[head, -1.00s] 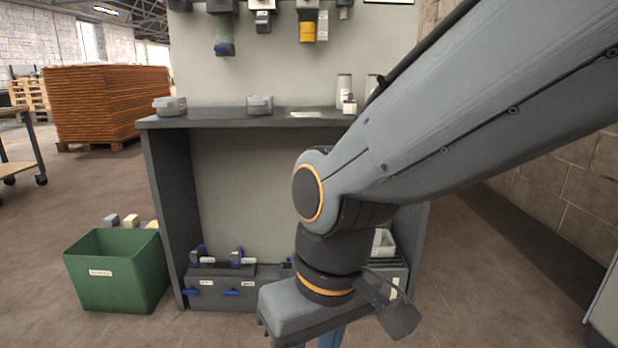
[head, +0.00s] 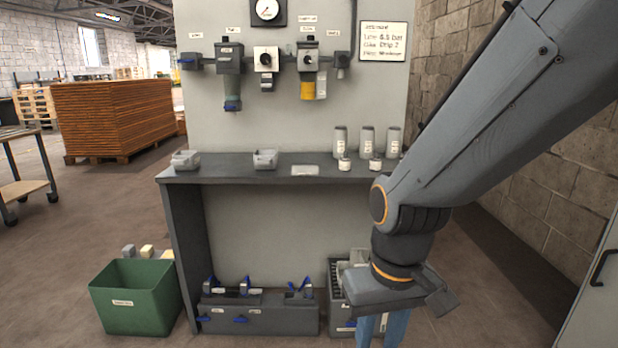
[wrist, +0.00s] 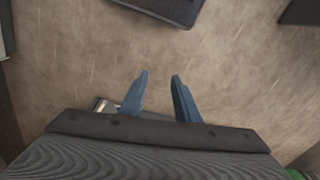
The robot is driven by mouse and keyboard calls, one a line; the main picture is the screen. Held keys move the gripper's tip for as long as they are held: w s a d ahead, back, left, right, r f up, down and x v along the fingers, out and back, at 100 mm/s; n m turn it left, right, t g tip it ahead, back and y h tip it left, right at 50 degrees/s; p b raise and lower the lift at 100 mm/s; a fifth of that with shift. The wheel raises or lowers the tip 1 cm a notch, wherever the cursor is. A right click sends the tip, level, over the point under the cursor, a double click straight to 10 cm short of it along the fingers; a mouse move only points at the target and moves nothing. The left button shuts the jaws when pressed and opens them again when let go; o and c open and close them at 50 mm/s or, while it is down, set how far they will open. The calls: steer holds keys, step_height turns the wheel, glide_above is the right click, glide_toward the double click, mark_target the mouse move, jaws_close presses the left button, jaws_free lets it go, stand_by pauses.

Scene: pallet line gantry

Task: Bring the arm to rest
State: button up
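My arm (head: 490,130) reaches down from the upper right in the head view, with the wrist bent downward in front of the bench's right side. My gripper (head: 382,340) points down, its blue fingers cut off by the bottom edge. In the wrist view my gripper (wrist: 160,74) has its two blue fingers apart with bare floor between them. It is open and holds nothing.
A dark bench (head: 240,172) with cups, bottles and trays stands ahead, under a panel with a gauge (head: 267,10) and valves. Below are a grey rack (head: 260,320) and a crate (head: 338,300). A green bin (head: 135,305) stands left; a cabinet (head: 600,300) is right.

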steer(key=s+d+r+m+p, duration=0.2)
steer(key=d+r+p, duration=0.6)
steer(key=r+p, duration=0.2)
steer(key=shift+s+d+r+h+p, duration=0.15)
steer(key=shift+d+r+h+p, duration=0.15)
steer(key=shift+p, duration=0.95)
